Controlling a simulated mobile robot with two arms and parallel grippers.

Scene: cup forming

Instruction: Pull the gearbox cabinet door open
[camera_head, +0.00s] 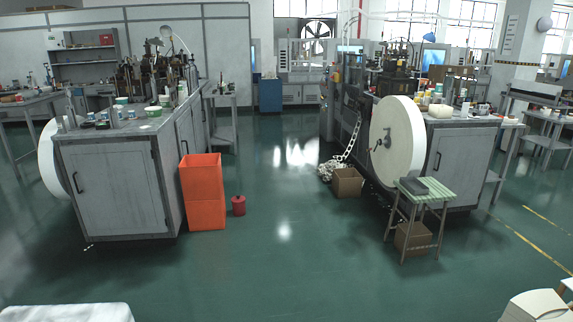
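A grey machine cabinet (150,140) stands at the left, with a shut front door (118,190). The door has a dark vertical handle (75,183) near its left edge. A second grey machine cabinet (470,155) stands at the right, with a dark handle (437,162) on its front, partly behind a large white paper roll (397,140). No label shows which one is the gearbox cabinet. Neither of my grippers is in view.
Stacked orange crates (203,190) and a small red can (238,205) stand right of the left cabinet. A striped small table (425,192) stands before the right cabinet, near a cardboard box (347,183). The green floor (285,255) between is clear.

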